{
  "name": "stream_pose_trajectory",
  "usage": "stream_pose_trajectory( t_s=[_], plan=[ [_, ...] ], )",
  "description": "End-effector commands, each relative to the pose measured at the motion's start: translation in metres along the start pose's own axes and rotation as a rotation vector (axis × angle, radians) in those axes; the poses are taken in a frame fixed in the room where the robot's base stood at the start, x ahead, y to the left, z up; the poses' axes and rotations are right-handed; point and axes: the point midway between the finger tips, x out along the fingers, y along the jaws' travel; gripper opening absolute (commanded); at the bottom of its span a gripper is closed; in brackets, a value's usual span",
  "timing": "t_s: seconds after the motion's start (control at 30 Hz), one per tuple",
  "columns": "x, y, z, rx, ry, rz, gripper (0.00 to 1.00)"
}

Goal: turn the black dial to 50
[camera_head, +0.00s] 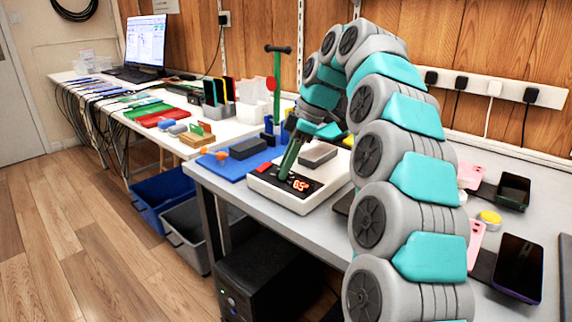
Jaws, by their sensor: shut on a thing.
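A white box-shaped device (290,200) stands on the grey table. Its black front panel has a red lit display (300,185) that seems to read about 65. A grey block (318,155) lies on its top. My gripper (284,172) reaches down to the panel just left of the display, its dark green fingers shut. The black dial is hidden at the fingertips, and the fingers appear closed around it.
A blue mat (232,166) with a dark block (248,148) lies left of the device.

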Motion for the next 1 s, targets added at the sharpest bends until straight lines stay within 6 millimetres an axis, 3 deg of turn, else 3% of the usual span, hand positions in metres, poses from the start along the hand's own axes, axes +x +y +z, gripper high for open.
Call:
stream_pose_trajectory(
  t_s=[0.63, 0.67, 0.9, 1.0],
  plan=[
    [0.0007, 0.0007, 0.0005, -0.050, 0.000, -0.021, 0.00],
    [0.0008, 0.0007, 0.0005, -0.049, 0.000, -0.021, 0.36],
    [0.0006, 0.0005, 0.0004, -0.049, 0.000, -0.021, 0.63],
    [0.0006, 0.0005, 0.0004, -0.049, 0.000, -0.021, 0.64]
  ],
)
